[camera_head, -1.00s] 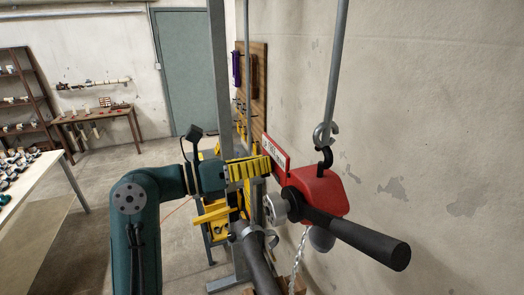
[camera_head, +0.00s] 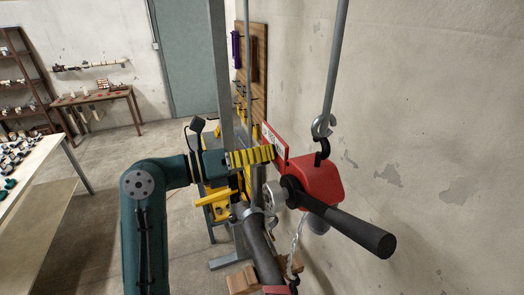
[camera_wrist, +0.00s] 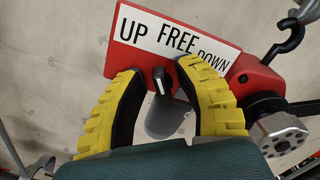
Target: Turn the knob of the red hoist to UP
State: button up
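The red hoist (camera_head: 322,182) hangs from a hook by the wall. Its sign plate reads UP, FREE, DOWN from left to right in the wrist view (camera_wrist: 178,38). The small dark knob (camera_wrist: 160,80) with a pale mark stands below the sign, under the gap between UP and FREE. My gripper (camera_wrist: 158,70) has yellow ribbed fingers with black pads. They are spread on either side of the knob, with gaps visible on both sides. In the head view my gripper (camera_head: 268,153) reaches the hoist's left side, and the knob is hidden there.
A black handle (camera_head: 365,236) sticks out of the hoist toward the lower right. A chain (camera_head: 297,240) hangs below it. A grey pipe (camera_head: 262,250) stands close below my gripper, and a grey post (camera_head: 222,80) rises behind.

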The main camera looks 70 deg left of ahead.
jog(key=shift+s+r, duration=0.1)
jog(key=shift+r, duration=0.05)
jog(key=shift+s+a, duration=0.1)
jog(key=shift+s, duration=0.1)
jog(key=s, duration=1.1)
jog(key=shift+s, duration=0.3)
